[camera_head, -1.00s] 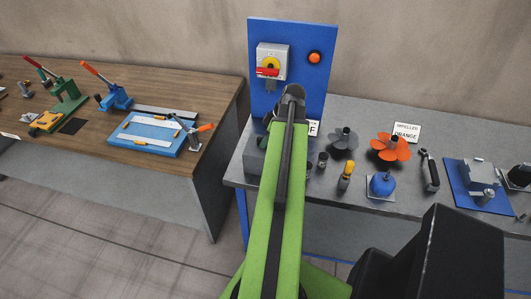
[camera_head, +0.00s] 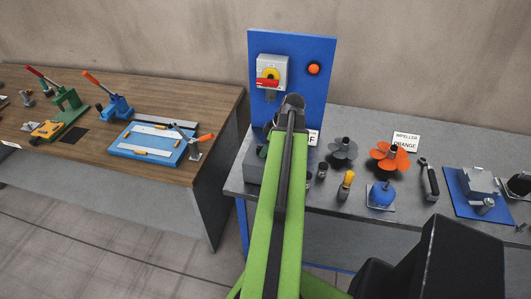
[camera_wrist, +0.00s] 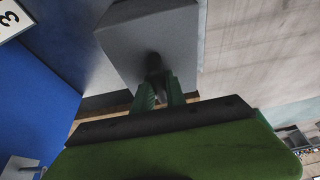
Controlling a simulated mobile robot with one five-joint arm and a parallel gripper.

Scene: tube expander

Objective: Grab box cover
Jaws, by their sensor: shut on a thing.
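The grey box cover (camera_wrist: 165,35) fills the upper middle of the wrist view, with a dark knob (camera_wrist: 154,64) on its face. My gripper (camera_wrist: 158,88) has its two green fingers closed at this knob. The exact contact is dark and partly hidden. In the head view, a grey box (camera_head: 258,171) stands at the left end of the grey bench, in front of the blue panel. My arm hides much of the box there. Whether the cover is lifted off the box cannot be told.
A blue upright panel (camera_head: 323,100) with a switch (camera_head: 272,73) stands right behind the box. Small cylinders, a yellow-handled tool (camera_head: 345,185), a grey impeller (camera_head: 341,150) and an orange impeller (camera_head: 389,157) stand to the right. A wooden table (camera_head: 190,100) is at the left.

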